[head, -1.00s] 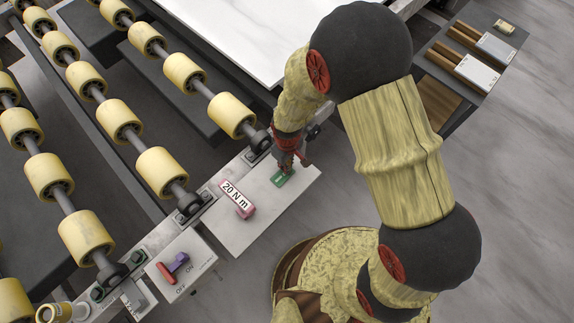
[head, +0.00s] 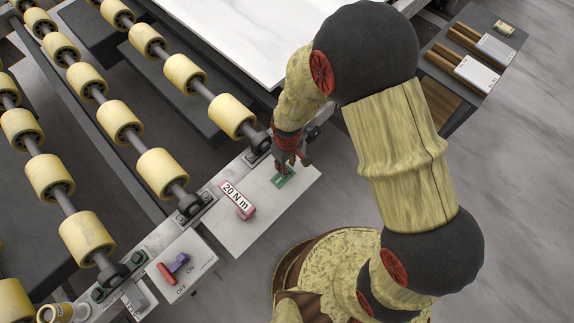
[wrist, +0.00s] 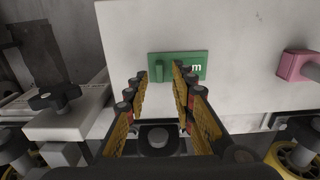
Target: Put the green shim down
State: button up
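The green shim (head: 279,182) lies on the pale plate (head: 250,228), below my gripper (head: 284,170). In the wrist view the shim (wrist: 190,72) shows as a flat green piece with a small upright tab and a white letter "m"; the rest of its lettering is hidden. My gripper (wrist: 160,78) is open there, its two fingers apart on either side of the tab. The tab stands clear between the fingertips, and neither finger appears to press on it.
A pink "20 N m" piece (head: 238,201) lies on the same plate. A switch box (head: 182,271) with red and purple levers is at lower left. Yellow rollers (head: 232,116) and a large white slab (head: 260,35) lie beyond. A dark side tray (head: 468,92) is at upper right.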

jog(key=d+r+m+t+p, duration=0.1)
jog(key=d+r, duration=0.2)
jog(key=r, duration=0.7)
jog(key=w+d+r+m+t+p, duration=0.15)
jog(key=d+r, duration=0.25)
jog(key=r, duration=0.6)
jog(key=d+r+m, duration=0.2)
jog(key=d+r, duration=0.1)
jog(key=r, duration=0.7)
jog(key=s+d+r+m+t, duration=0.3)
jog(key=s+d+r+m, duration=0.2)
jog(key=s+d+r, duration=0.6)
notch_tip(320, 180, up, 2)
jog(key=shift+s+d+r, duration=0.2)
jog(key=shift+s+d, duration=0.2)
jog(key=shift+s, duration=0.15)
